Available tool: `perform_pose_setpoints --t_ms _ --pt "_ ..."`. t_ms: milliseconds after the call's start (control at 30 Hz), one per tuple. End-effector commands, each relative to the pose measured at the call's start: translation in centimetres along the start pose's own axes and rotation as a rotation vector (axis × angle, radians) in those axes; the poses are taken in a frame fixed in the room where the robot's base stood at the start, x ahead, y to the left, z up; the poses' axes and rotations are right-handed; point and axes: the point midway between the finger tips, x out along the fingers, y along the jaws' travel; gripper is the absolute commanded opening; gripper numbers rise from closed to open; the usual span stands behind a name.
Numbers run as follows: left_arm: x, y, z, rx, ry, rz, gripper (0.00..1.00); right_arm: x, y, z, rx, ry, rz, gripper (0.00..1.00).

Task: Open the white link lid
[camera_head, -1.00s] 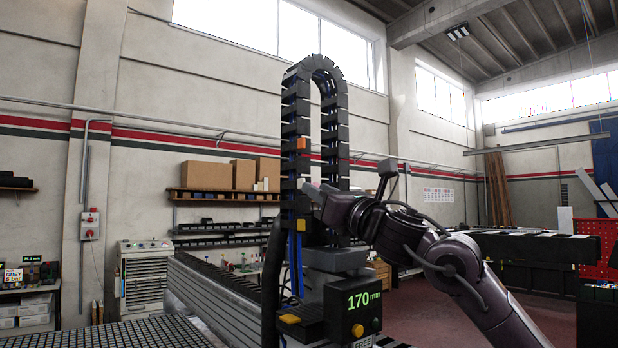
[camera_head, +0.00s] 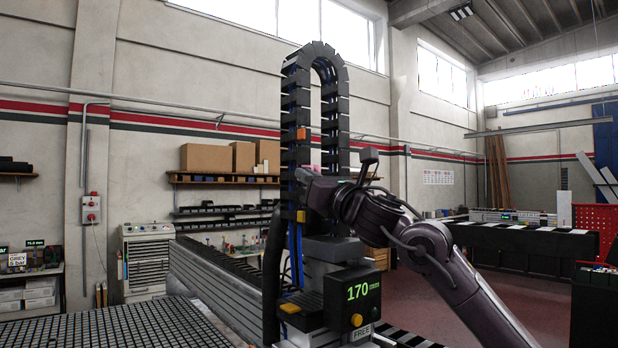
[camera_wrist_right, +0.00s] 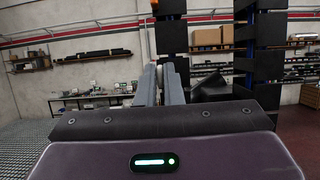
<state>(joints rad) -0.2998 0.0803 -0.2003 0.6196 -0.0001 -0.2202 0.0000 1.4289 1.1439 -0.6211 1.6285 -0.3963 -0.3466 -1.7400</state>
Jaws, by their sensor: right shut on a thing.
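The black cable chain (camera_head: 296,105) stands in an upright loop, with an orange link lid (camera_head: 302,133) and a yellow link lid (camera_head: 301,216) on its left run. I cannot make out a white link lid; the spot between those two is covered by my right gripper (camera_head: 304,176). In the right wrist view the two fingers (camera_wrist_right: 159,84) are close together, pointing at the chain (camera_wrist_right: 170,38), below the orange lid (camera_wrist_right: 155,9). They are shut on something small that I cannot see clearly. My left gripper is not in view.
A black box with a green 170 display (camera_head: 362,291) and a yellow knob stands below the chain, close to my right arm. A grid table (camera_head: 110,328) lies at the lower left. A shelf with cardboard boxes (camera_head: 207,157) is behind.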

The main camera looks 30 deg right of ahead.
Motion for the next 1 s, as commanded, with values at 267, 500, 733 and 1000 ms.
perform_pose_setpoints --t_ms 267,500,733,1000 --pt "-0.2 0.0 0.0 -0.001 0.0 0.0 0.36 -0.1 -0.3 0.1 0.015 0.0 0.034 0.0" --pt "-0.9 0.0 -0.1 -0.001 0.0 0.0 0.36 -0.5 -1.0 0.3 0.069 0.002 0.16 0.0" --pt "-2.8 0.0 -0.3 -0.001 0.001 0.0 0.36 -0.8 -2.0 0.8 0.15 0.003 0.35 0.0" --pt "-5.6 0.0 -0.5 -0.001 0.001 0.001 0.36 -1.1 -3.4 1.1 0.249 -0.001 0.587 0.0"
